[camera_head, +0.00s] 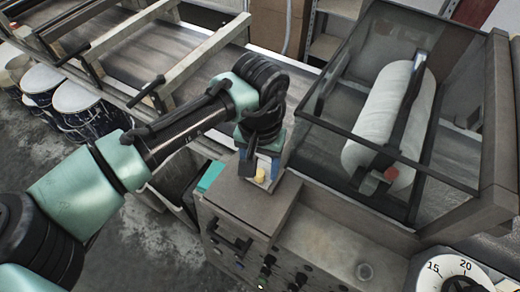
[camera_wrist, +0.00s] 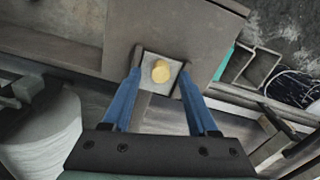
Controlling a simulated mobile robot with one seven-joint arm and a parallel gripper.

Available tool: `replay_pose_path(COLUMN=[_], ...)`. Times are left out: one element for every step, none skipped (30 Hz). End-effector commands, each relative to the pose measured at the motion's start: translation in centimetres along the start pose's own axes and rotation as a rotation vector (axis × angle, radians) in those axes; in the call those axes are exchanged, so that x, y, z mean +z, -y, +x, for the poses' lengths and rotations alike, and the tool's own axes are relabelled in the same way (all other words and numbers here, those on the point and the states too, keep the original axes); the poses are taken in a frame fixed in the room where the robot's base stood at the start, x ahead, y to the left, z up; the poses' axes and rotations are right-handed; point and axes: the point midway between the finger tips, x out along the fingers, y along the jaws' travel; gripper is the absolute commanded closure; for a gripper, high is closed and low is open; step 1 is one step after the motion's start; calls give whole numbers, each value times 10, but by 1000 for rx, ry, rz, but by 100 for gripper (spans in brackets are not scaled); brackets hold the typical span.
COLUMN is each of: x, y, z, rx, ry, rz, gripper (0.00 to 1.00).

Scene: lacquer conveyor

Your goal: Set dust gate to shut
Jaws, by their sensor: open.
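My gripper (camera_head: 262,163) is open, pointing down over the top of the grey control box at the centre of the head view. I cannot tell from these frames whether the fingers touch the plate. No label marks the dust gate, so I cannot tell whether this knob belongs to it.
The grey control box (camera_head: 236,203) carries knobs on its front. A teal block (camera_head: 210,176) is at its left edge. A glazed cover over a white roller (camera_head: 388,125) stands right. A white dial (camera_head: 452,275) is front right. Patterned drums (camera_head: 78,103) stand left by the conveyor.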

Motion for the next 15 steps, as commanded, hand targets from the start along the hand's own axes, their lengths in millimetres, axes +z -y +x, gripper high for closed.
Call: replay_pose_path(x=[0, 0, 0, 0, -1, -1, 0, -1, -1, -1, -1, -1, -1, -1, -1], y=[0, 0, 0, 0, 0, 0, 0, 0, 0, 0, 0, 0, 0, 0, 0], z=[-6, -11, -18, -24, -30, -40, -46, -54, -63, -69, -76, -84, -90, -95, -101], rx=[0, 1, 0, 0, -1, -1, 0, -1, -2, -2, -1, -1, -1, -2, -2], ry=[-2, -3, -3, -4, -4, -4, -5, -5, -5, -5, -5, -4, -4, -4, -4], rz=[0, 0, 0, 0, 0, 0, 1, 0, 0, 0, 0, 0, 1, 1, 1], gripper=[41, 41, 41, 41, 41, 41, 41, 41, 41, 41, 41, 41, 41, 41, 41])
